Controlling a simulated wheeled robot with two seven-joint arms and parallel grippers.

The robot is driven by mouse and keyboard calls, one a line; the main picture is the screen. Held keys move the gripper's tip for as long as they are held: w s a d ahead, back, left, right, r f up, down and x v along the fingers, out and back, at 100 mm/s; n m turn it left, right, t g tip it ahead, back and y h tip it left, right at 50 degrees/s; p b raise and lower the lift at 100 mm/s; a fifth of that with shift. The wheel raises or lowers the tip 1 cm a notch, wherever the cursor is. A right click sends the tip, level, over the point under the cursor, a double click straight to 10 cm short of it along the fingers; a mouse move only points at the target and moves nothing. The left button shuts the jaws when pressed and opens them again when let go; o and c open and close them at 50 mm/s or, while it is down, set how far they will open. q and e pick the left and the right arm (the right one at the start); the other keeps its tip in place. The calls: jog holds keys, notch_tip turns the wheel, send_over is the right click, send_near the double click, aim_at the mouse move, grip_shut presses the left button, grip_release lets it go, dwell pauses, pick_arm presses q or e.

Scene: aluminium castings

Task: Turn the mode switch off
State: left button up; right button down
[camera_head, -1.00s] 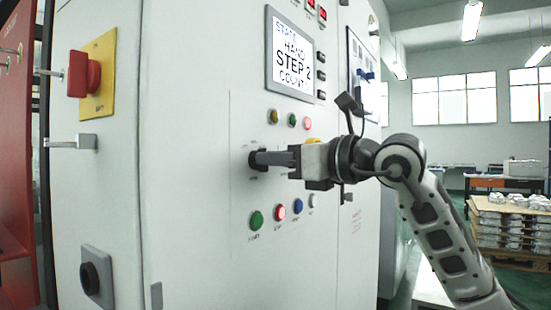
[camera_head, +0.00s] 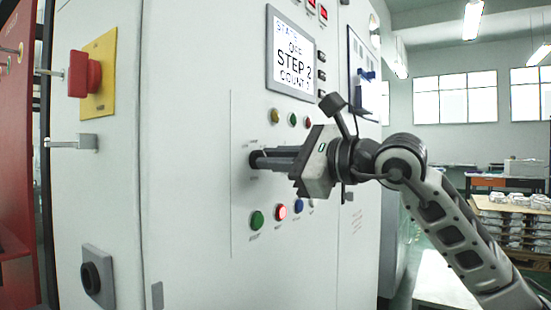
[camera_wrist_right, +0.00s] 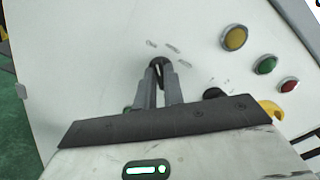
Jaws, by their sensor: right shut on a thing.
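The mode switch (camera_head: 256,160) is a dark round knob on the white cabinet's front, below the screen. It also shows in the right wrist view (camera_wrist_right: 157,66), between my fingertips. My right gripper (camera_head: 262,160) reaches in from the right and is shut on the switch, its body tilted. In the right wrist view the two grey fingers (camera_wrist_right: 158,82) converge on the knob. The screen (camera_head: 291,55) reads STATE, OFF, STEP 2 and a COUNT line whose figure is hard to read. My left gripper is not in view.
Small coloured lamps or buttons sit above the switch, with a green button (camera_head: 257,220) and a red lit button (camera_head: 282,212) below it. A red knob on a yellow plate (camera_head: 98,75) is at left. Pallets of castings (camera_head: 515,215) stand far right.

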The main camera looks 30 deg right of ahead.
jog(key=shift+n, duration=0.3)
jog(key=c, duration=1.5)
grip_release()
